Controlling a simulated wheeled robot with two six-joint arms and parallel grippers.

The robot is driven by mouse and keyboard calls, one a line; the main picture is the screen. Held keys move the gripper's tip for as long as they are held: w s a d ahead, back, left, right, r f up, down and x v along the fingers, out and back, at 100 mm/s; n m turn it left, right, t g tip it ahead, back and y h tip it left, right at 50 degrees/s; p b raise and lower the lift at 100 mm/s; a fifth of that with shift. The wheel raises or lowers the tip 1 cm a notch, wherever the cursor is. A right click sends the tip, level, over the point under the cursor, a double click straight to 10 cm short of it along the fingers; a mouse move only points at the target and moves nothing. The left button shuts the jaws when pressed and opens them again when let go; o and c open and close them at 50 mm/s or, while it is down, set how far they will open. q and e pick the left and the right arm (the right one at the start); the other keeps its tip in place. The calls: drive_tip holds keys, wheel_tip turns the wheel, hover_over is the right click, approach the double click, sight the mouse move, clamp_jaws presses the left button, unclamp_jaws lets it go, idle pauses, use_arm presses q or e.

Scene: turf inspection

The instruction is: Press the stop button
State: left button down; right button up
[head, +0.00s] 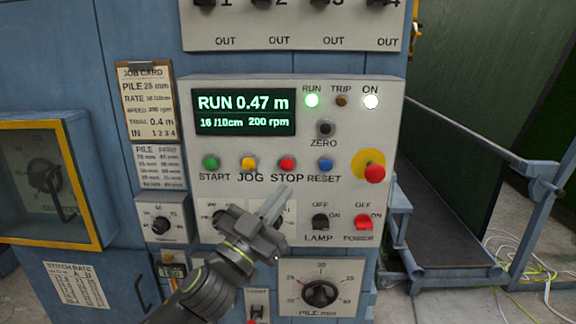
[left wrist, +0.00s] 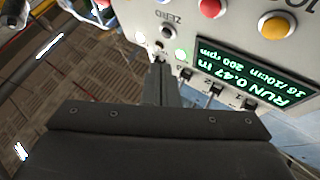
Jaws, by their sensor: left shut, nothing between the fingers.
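The red stop button (head: 287,164) sits on the grey control panel (head: 234,150), above the label STOP and between the yellow jog button (head: 249,163) and the blue reset button (head: 325,165). My left gripper (head: 284,191) is shut and empty, its fingertips just below the STOP label in the head view. Whether it touches the panel cannot be told. In the left wrist view the shut fingers (left wrist: 162,70) point at the panel, and the red button (left wrist: 211,7) shows at the top edge. The display (head: 244,112) reads RUN 0.47 m. My right gripper is not in view.
A red mushroom button (head: 374,173) on a yellow disc stands out at the panel's right. The green start button (head: 211,163) is at the left. Lamp (head: 320,221) and power (head: 364,222) switches sit lower right. A blue rail (head: 520,160) and loose cables are at the right.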

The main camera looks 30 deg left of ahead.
use_arm(q)
drive_tip(key=b, duration=0.2)
approach(292, 161)
drive_tip(key=w+d+r, duration=0.2)
drive_tip(key=w+r, duration=0.1)
drive_tip(key=shift+w+a+f, duration=0.15)
drive_tip(key=shift+w+a, duration=0.1)
drive_tip(key=shift+w, duration=0.3)
idle(1.5)
drive_tip(key=shift+w+a+b, duration=0.2)
drive_tip(key=shift+w+b, duration=0.15)
drive_tip(key=shift+w+a, duration=0.3)
drive_tip(key=shift+w, duration=0.1)
idle(0.8)
idle(0.4)
drive_tip(key=shift+s+d, duration=0.5)
drive_tip(key=shift+s, duration=0.25)
